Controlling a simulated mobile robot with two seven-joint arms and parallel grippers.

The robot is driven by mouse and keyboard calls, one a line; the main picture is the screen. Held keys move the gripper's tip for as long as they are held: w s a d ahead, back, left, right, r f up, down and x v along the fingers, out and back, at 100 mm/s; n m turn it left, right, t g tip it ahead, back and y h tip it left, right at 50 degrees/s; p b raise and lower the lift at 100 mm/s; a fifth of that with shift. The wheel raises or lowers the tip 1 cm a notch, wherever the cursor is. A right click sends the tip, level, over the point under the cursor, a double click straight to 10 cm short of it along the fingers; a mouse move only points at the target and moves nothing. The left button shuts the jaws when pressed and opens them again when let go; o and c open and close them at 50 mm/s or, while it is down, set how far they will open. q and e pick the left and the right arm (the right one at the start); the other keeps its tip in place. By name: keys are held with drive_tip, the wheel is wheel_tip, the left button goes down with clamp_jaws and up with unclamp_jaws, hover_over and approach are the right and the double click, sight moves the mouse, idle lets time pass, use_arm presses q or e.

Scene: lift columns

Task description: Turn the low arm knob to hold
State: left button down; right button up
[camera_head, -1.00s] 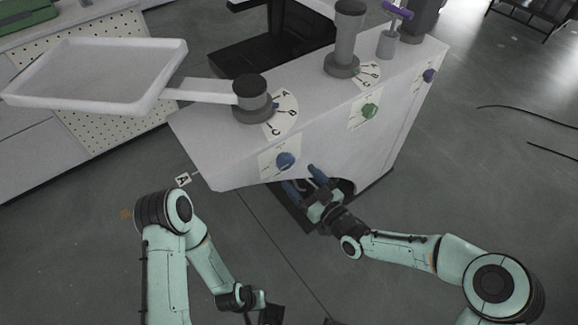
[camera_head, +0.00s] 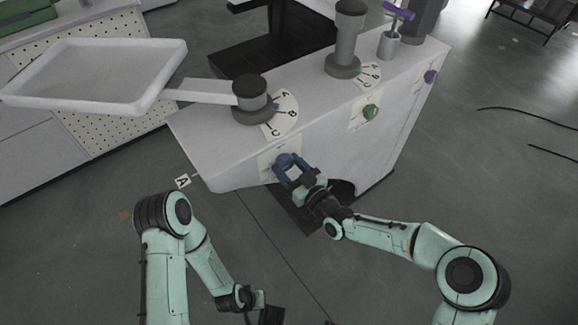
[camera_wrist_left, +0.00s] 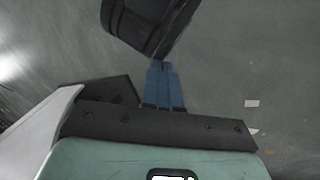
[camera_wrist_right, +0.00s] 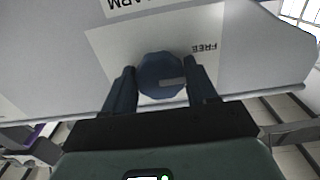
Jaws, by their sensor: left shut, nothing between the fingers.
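The blue knob (camera_head: 284,160) sits on a white label plate on the front face of the white cabinet, below the pivot of the tray arm. In the right wrist view the knob (camera_wrist_right: 161,76) is faceted, with a pale mark on its right part. Upside-down "FREE" shows beside it. My right gripper (camera_head: 290,170) is at the knob, and its open fingers (camera_wrist_right: 163,84) stand on either side of it; I cannot tell whether they touch it. My left gripper (camera_wrist_left: 164,84) is shut and empty, low over the floor, far from the cabinet.
A white tray (camera_head: 150,97) on a short arm sticks out left from a dark pivot (camera_head: 252,92) on the cabinet top. A taller grey column (camera_head: 347,38) stands farther back. A green knob (camera_head: 370,112) and another blue knob (camera_head: 430,77) sit right along the front face.

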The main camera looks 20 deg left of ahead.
drive_tip(key=shift+m+b, duration=0.4)
drive_tip(key=shift+m, duration=0.2)
use_arm(q)
drive_tip(key=w+a+f+t+b, duration=0.1)
drive_tip(key=w+a+f+b, duration=0.1)
drive_tip(key=w+f, duration=0.15)
use_arm(e)
drive_tip(key=m, duration=0.4)
drive_tip(key=shift+f, duration=0.1)
drive_tip(key=shift+m, duration=0.6)
drive_tip(key=shift+m+b, duration=0.55)
drive_tip(key=shift+m, duration=0.35)
drive_tip(key=m+b, duration=0.1)
drive_tip(key=m, duration=0.2)
drive_tip(key=shift+s+m, duration=0.1)
drive_tip(key=shift+m, duration=0.2)
drive_tip(key=m, duration=0.2)
drive_tip(key=shift+m, duration=0.3)
use_arm(q)
drive_tip(key=s+a+f+g, duration=0.1)
drive_tip(key=s+f, duration=0.3)
drive_tip(key=shift+s+f+n+g+y+b, duration=0.2)
drive_tip(key=shift+s+n+g+y+b, duration=0.1)
drive_tip(key=shift+y, duration=0.1)
use_arm(e)
drive_tip(key=shift+a+r+m, duration=0.1)
drive_tip(key=shift+r+m, duration=0.1)
drive_tip(key=shift+m, duration=1.5)
